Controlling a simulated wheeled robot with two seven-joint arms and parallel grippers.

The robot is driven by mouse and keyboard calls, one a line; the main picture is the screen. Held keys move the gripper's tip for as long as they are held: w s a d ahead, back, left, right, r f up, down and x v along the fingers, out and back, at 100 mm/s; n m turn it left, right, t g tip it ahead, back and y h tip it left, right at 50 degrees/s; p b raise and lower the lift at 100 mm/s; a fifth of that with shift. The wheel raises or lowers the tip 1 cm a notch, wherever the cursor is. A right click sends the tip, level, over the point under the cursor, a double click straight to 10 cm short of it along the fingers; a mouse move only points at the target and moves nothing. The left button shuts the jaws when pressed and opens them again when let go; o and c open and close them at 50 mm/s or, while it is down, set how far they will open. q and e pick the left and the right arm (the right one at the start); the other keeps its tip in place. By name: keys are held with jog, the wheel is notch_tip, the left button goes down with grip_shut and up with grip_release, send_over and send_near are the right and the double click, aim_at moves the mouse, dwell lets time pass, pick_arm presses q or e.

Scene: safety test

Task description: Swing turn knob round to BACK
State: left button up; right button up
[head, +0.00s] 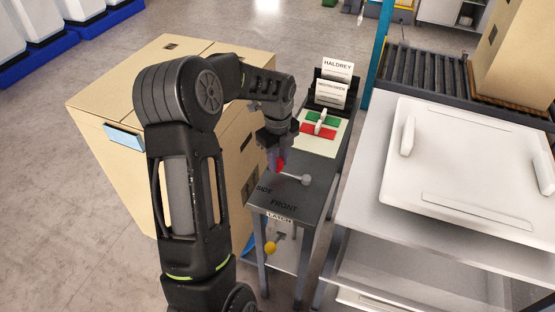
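The turn knob (306,179) shows as a grey rod with a round end on a dark-topped stand (290,203). The rod points to the right of the picture. A red part (281,164) sits at the rod's left end, just under my gripper. The stand's top bears the words SIDE and FRONT at its near end; no BACK label can be read. My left gripper (278,158) is right over the red part, pointing down. Its fingers are small and partly hidden, so I cannot tell whether they grip. My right gripper is not in view.
A yellow-ended latch (270,247) sits below the stand's front edge by a LATCH label. A panel with green and red patches and a white lever (320,122) lies behind. Large cardboard boxes (118,92) stand left; a white-lidded bench (455,170) stands close on the right.

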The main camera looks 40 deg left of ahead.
pick_arm(q)
jog(key=o, duration=0.4)
jog(key=shift+w+d, duration=0.2)
jog(key=shift+o, duration=0.3)
jog(key=shift+s, duration=0.1)
jog(key=shift+a+r, duration=0.1)
notch_tip(320, 180, up, 8)
jog(key=shift+f+b, duration=0.2)
jog(key=shift+b, duration=0.25)
